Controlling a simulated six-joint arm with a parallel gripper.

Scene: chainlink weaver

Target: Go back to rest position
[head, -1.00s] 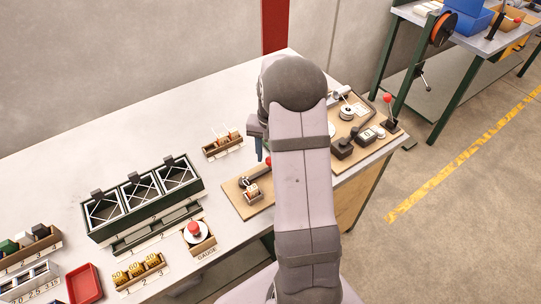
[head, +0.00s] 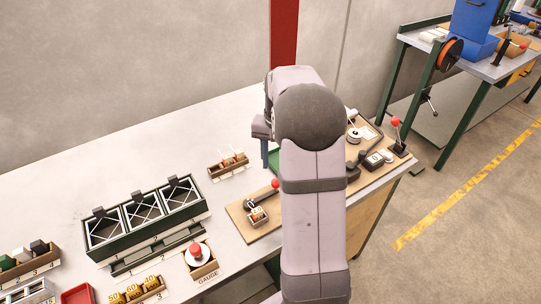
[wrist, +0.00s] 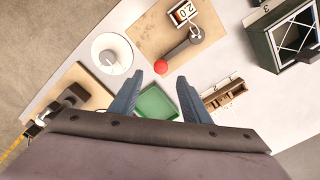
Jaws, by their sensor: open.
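My gripper (head: 265,158) hangs above the white workbench (head: 100,160), with its blue fingers pointing down and partly hidden by my arm in the head view. In the wrist view my gripper (wrist: 159,78) has its two blue fingers spread apart, with nothing held between them. Below the fingers, apart from them, lies a green tray (wrist: 155,104) on the bench. My arm covers much of the right part of the bench in the head view.
A wooden board (head: 240,222) with a red-knobbed lever (head: 275,184) stands near the gripper. A small wooden rack (head: 228,166) is to its left. Dark-framed bins (head: 145,218) and a gauge stand (head: 200,260) are further left. Free bench lies behind the bins.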

